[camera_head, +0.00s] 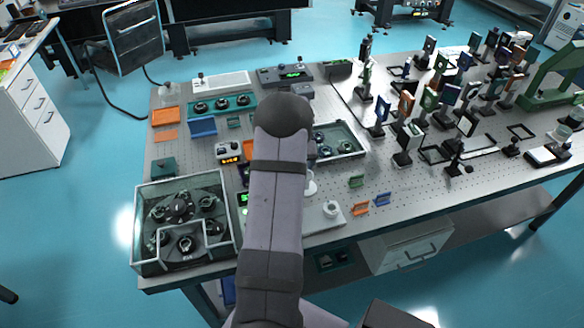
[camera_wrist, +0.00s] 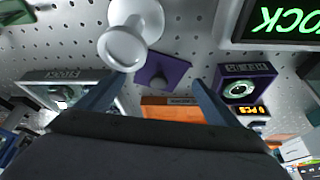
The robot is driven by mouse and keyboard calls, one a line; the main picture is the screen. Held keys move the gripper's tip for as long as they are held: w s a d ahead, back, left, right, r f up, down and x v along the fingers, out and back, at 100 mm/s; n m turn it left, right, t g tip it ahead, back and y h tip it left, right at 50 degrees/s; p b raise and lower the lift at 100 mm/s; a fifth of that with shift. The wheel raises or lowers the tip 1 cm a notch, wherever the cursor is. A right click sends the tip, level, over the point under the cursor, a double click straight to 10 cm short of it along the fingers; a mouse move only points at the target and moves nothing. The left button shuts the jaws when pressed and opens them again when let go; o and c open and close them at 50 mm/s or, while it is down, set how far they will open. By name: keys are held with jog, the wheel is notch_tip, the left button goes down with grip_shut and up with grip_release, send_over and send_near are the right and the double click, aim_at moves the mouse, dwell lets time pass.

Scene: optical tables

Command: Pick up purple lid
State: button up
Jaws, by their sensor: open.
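My gripper is open and empty, with a finger on each side. I cannot tell how high the fingers are above the lid. In the head view my arm covers this part of the table, and I cannot make out the lid or the fingertips.
In the wrist view, a white knobbed piece (camera_wrist: 124,48) stands just beyond the lid's left. An orange block (camera_wrist: 182,108) lies nearer me. A purple-framed dial device (camera_wrist: 240,86) is at right. In the head view, a clear-walled box (camera_head: 160,262) stands at the table's front left.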

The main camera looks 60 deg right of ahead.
jog(key=shift+w+d+f, duration=0.1)
jog(key=shift+d+f, duration=0.05)
jog(key=shift+f, duration=0.2)
jog(key=c, duration=1.1)
jog(key=shift+r, duration=0.15)
notch_tip(320, 180, up, 10)
jog(key=b, duration=0.2)
jog(key=shift+b, duration=0.3)
jog(key=w+a+n+p, duration=0.1)
jog(key=w+a+p, duration=0.1)
jog(key=w, duration=0.1)
jog(key=w+a+n+t+y+p, duration=0.1)
jog(key=w+a+n+p, duration=0.1)
jog(key=w+a, duration=0.1)
jog(key=w+a+n+p, duration=0.2)
jog(key=w+p, duration=0.1)
jog(key=w, duration=0.1)
jog(key=shift+a+t+y, duration=0.3)
jog(key=shift+a, duration=0.1)
jog(key=shift+c, duration=0.3)
jog(key=shift+w+a+f, duration=0.15)
jog(key=shift+f, duration=0.05)
